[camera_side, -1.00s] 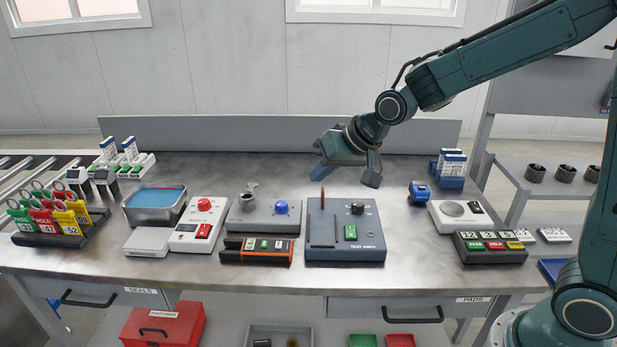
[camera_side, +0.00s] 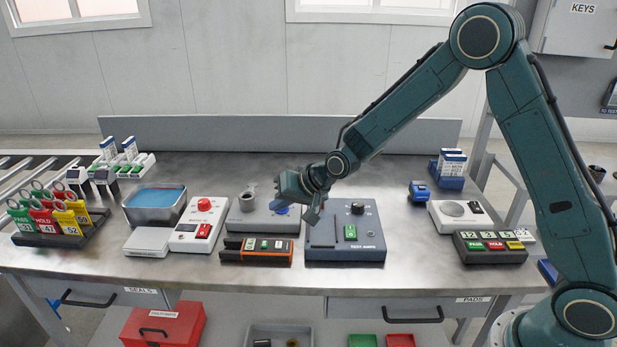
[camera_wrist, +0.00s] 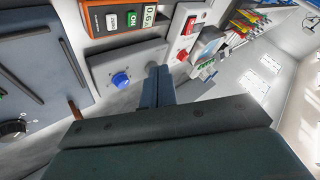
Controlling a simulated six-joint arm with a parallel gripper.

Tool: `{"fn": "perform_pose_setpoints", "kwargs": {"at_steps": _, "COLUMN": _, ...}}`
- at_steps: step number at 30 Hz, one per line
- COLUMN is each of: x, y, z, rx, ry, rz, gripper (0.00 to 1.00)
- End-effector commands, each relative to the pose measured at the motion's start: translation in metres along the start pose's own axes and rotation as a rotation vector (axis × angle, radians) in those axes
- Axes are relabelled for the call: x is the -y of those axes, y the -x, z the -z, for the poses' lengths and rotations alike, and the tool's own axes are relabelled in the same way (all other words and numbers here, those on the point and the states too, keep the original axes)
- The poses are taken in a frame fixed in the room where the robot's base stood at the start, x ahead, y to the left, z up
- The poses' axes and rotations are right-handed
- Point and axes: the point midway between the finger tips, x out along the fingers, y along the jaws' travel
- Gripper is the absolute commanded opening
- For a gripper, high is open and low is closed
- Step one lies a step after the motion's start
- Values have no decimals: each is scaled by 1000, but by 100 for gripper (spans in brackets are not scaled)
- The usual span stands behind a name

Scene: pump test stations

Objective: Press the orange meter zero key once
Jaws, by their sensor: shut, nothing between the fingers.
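The orange meter (camera_side: 231,255) lies near the front of the bench, with a white key, a green key and a small display on its face. It also shows at the top of the wrist view (camera_wrist: 93,22), where the light key (camera_wrist: 112,22) looks marked ZERO and the green key (camera_wrist: 131,18) ON. My gripper (camera_side: 280,206) is shut and empty. It hangs over the grey unit behind the meter, apart from the meter. In the wrist view its closed fingers (camera_wrist: 158,85) point at that unit, beside its blue knob.
The grey unit (camera_wrist: 103,66) carries the blue knob (camera_wrist: 120,80). The blue-grey test station (camera_side: 345,255) stands right of the meter. A white box with a red button (camera_side: 204,204) stands left. Bare bench lies in front of the meter.

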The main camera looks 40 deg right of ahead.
Motion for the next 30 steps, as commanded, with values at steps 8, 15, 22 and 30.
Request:
{"fn": "perform_pose_setpoints", "kwargs": {"at_steps": 8, "x": 0, "y": 0, "z": 0, "rx": 0, "ry": 0, "rz": 0, "gripper": 0}}
{"fn": "perform_pose_setpoints", "kwargs": {"at_steps": 15, "x": -2, "y": -3, "z": -2, "rx": 1, "ry": 0, "rz": -1, "gripper": 0}}
{"fn": "perform_pose_setpoints", "kwargs": {"at_steps": 22, "x": -9, "y": -12, "z": -9, "rx": 2, "ry": 0, "rz": -1, "gripper": 0}}
{"fn": "perform_pose_setpoints", "kwargs": {"at_steps": 30, "x": -23, "y": -31, "z": -23, "rx": 3, "ry": -1, "rz": -2, "gripper": 0}}
